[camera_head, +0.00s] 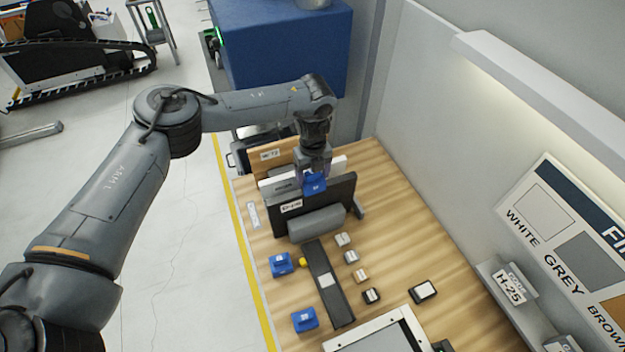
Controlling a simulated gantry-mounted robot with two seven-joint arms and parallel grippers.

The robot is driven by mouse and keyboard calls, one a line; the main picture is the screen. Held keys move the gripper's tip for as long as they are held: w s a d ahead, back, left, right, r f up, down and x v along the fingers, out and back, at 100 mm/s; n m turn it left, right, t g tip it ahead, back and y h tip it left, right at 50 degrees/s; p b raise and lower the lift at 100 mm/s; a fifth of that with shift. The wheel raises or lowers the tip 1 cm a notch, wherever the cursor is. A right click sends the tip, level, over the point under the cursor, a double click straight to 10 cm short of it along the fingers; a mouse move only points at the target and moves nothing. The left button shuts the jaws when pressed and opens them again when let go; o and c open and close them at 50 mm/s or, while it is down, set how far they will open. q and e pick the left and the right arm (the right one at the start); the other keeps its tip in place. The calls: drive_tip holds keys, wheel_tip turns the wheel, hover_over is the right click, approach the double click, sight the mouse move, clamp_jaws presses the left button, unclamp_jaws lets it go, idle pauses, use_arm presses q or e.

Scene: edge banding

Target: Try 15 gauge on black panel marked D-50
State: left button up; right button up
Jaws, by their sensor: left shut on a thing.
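The black panel (334,204) stands upright on the wooden bench, with a white label on its left that seems to read D-50. My left gripper (314,171) points down above the panel's top edge and is shut on a blue gauge (315,186). The gauge is at the panel's top edge; I cannot tell whether it sits over the edge or just in front of it. Its number is too small to read surely. Two other blue gauges, one nearer the panel (281,265) and one farther forward (305,320), rest on the bench. My right gripper is not in view.
White and brown panels (272,155) stand behind the black one. A grey padded block (318,223) lies before it. A dark strip (327,284), several small blocks (351,257) and a white-framed tray (375,335) occupy the bench front.

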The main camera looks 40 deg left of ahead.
use_arm(q)
drive_tip(key=shift+r+p, duration=2.85)
drive_tip(key=shift+r, duration=0.5)
